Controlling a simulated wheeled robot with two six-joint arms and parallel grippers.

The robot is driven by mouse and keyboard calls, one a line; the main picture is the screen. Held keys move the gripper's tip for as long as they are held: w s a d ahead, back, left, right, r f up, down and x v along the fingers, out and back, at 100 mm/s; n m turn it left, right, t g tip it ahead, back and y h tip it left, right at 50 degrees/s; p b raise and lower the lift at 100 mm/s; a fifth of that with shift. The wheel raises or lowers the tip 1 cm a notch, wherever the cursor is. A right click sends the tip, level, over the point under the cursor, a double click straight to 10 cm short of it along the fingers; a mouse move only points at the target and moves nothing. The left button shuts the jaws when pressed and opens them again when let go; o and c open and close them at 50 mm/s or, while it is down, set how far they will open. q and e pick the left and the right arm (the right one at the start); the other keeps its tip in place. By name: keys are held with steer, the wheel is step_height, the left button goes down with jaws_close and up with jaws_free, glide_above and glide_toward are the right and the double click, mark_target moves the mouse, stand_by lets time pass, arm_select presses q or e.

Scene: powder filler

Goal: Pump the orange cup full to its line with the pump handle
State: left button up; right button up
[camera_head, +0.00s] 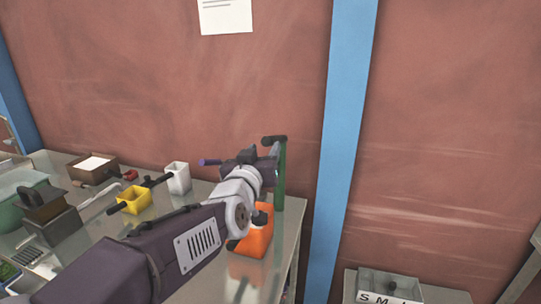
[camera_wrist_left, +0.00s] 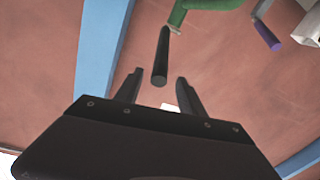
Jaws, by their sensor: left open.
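The pump handle is a black grip (camera_head: 273,140) at the top of a green post (camera_head: 281,185) near the table's right end. My left gripper (camera_head: 271,164) is open close to the grip, in front of the post. In the left wrist view, the black grip (camera_wrist_left: 160,58) points towards the space between the open fingers (camera_wrist_left: 158,79), and nothing is clamped. My right gripper is not in view.
A white container (camera_head: 178,178), a purple handle (camera_head: 210,162) and a yellow cup (camera_head: 134,200) are left of my gripper. A brown box (camera_head: 94,168), grey box (camera_head: 52,222) and green bowl (camera_head: 20,190) crowd the left. A blue pillar (camera_head: 345,130) stands behind the table's right edge.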

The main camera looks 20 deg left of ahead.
mark_target(272, 138)
arm_select(q)
steer(key=w+p, duration=0.1)
steer(key=w, duration=0.8)
steer(key=shift+w+a+f+p, duration=0.1)
steer(key=shift+w+a+p, duration=0.1)
steer(key=shift+p, duration=0.15)
steer(key=shift+s, duration=0.1)
jaws_close()
stand_by(0.8)
